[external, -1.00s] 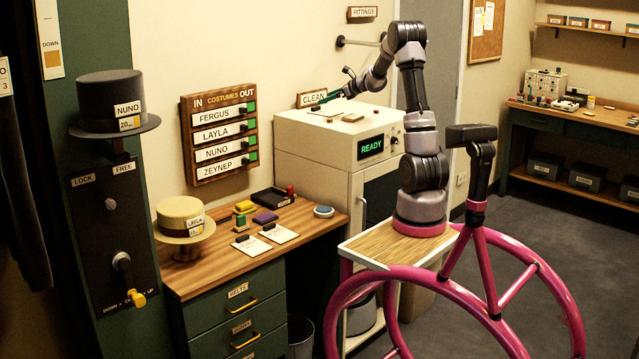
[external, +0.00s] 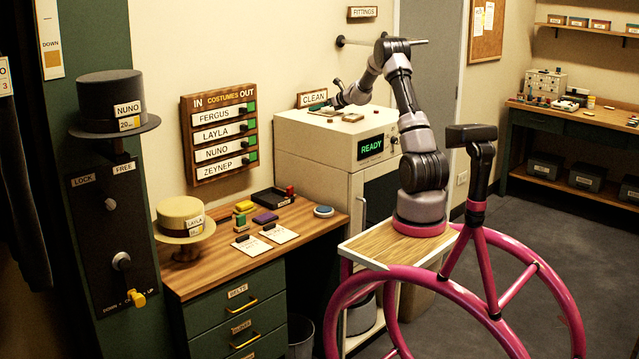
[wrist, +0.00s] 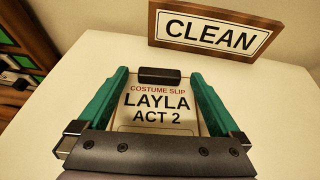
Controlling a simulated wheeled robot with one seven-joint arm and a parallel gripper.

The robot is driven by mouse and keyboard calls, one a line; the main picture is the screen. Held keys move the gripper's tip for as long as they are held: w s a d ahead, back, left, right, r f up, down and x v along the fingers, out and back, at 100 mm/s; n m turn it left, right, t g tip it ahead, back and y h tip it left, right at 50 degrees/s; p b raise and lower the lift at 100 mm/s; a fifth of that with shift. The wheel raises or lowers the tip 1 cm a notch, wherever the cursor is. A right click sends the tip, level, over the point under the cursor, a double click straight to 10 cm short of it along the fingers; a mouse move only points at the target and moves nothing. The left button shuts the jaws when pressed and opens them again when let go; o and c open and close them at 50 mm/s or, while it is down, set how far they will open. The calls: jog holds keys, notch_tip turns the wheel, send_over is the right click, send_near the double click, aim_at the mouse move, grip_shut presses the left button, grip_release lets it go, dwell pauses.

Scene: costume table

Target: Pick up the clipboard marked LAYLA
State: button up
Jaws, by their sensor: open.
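The clipboard marked LAYLA (wrist: 158,115) lies flat on the white top of the cabinet. Its slip reads "COSTUME SLIP LAYLA ACT 2", and a dark clip sits at its far edge. My gripper (wrist: 160,76) is open, with one teal finger along each side of the clipboard. I cannot tell whether the fingers touch it. The near part of the clipboard is hidden by my gripper's body. In the external view my gripper (external: 333,103) is low over the left part of the cabinet top, where the clipboard is small and partly covered.
A CLEAN sign (wrist: 215,31) stands behind the clipboard. The white cabinet (external: 310,150) shows READY. A small brown block (external: 352,117) lies to the right on its top. The wooden desk (external: 225,262) holds two white slips (external: 279,233), pads and a tan hat (external: 182,215).

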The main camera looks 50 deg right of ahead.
jog(key=shift+w+f, duration=0.2)
jog(key=shift+w, duration=0.35)
jog(key=c, duration=1.4)
jog(key=shift+r, duration=0.15)
